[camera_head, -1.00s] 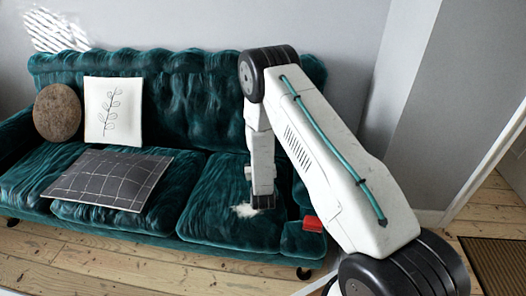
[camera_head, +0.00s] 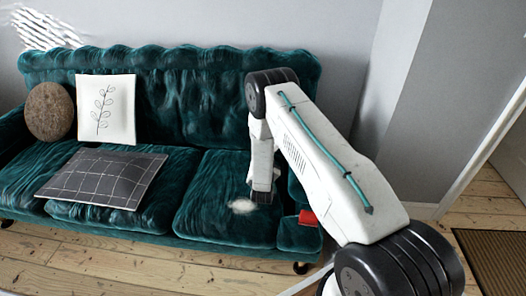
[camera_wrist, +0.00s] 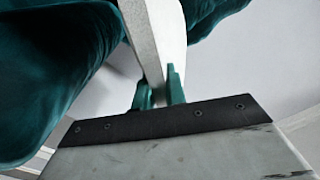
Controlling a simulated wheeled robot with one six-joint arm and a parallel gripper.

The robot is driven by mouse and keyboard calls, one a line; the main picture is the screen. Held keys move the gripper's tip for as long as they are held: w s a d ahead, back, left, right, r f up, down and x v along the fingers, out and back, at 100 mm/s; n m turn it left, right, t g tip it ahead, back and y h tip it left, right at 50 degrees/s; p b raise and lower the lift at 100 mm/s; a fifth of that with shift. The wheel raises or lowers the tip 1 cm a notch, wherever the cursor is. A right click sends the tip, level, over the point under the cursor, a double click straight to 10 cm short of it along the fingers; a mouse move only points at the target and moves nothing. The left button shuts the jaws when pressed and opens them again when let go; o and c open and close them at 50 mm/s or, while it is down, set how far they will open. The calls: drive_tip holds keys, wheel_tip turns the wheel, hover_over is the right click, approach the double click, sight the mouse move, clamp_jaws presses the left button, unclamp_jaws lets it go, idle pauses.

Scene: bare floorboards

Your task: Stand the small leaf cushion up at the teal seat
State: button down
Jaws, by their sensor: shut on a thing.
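A white cushion with a dark leaf sprig (camera_head: 106,110) stands upright against the sofa back, left of centre. The teal velvet seat (camera_head: 217,222) is clear to its right, apart from a small white fuzzy patch (camera_head: 242,206) beside my gripper. My gripper (camera_head: 262,197) is low over the right end of the sofa, partly hidden by my arm. In the wrist view, the teal fingers (camera_wrist: 159,92) are shut on a white slab-like thing (camera_wrist: 168,35) with a paler beige edge. No leaf drawing shows on the visible part, so I cannot tell which thing it is.
A round brown cushion (camera_head: 50,111) leans at the left of the sofa back. A grey grid cushion (camera_head: 102,178) lies flat on the left seats. A red object (camera_head: 306,217) is at the sofa's right front. Wooden floor (camera_head: 90,256) lies in front; a brown mat (camera_head: 497,258) is at right.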

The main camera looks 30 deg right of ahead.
drive_tip(key=shift+s+d+f, duration=0.25)
drive_tip(key=shift+d+f, duration=0.15)
drive_tip(key=shift+f, duration=0.45)
drive_tip(key=shift+s+d+f, duration=0.25)
drive_tip(key=shift+d+f, duration=0.1)
drive_tip(key=shift+f, duration=0.45)
drive_tip(key=shift+s+d+f, duration=0.25)
drive_tip(key=shift+d+f, duration=0.15)
drive_tip(key=shift+f, duration=0.45)
drive_tip(key=c, duration=1.4)
unclamp_jaws()
drive_tip(key=shift+o, duration=0.2)
drive_tip(key=shift+s, duration=0.1)
